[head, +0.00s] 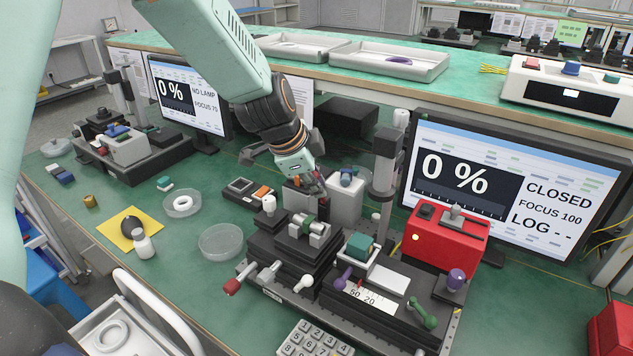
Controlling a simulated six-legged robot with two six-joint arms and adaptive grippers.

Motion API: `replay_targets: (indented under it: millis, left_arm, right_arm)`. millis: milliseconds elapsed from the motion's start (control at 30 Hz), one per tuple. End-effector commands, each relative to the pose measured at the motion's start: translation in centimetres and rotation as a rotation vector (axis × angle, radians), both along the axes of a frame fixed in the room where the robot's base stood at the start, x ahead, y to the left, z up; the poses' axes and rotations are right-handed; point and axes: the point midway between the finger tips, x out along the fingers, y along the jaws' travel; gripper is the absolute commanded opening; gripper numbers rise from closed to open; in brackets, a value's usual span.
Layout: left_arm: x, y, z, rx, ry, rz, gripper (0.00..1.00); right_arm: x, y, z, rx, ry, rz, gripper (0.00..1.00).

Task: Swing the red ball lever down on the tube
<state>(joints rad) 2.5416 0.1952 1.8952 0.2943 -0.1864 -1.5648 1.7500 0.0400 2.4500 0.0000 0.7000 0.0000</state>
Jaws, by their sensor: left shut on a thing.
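My left gripper (314,186) comes down from the top and its fingers are shut just behind the stage. Small bits of red show at its fingertips, where it holds the red ball lever; the fingers hide most of the lever. The tube (310,224), metallic with a green band, lies in a holder on top of the black stage (283,246), just in front of and below the fingers. I cannot tell the lever's exact angle, and it looks raised, apart from the tube. My right gripper is not in view.
A grey post (383,180) stands close right of the gripper. A red box (446,240) and a monitor (510,190) reading 0 % and CLOSED are at right. A purple knob (342,278) and a green knob (422,313) stand on the rail. Dishes (221,242) lie left.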

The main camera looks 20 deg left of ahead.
Motion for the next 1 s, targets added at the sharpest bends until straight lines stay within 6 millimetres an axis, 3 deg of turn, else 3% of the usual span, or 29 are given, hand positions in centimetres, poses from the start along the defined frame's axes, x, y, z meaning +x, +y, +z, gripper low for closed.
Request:
replay_targets:
  millis: [333,667,1000]
  left_arm:
    - [0.1,0.0,0.0,0.001,-0.002,0.001,0.45]
    - [0.0,0.0,0.2,0.0,-0.001,-0.001,0.45]
    - [-1.7,0.5,3.6,-0.001,-0.005,-0.001,0.45]
  right_arm:
    - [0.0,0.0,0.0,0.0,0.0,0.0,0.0]
    - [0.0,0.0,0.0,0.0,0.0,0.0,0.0]
    - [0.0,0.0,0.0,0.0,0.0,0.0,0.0]
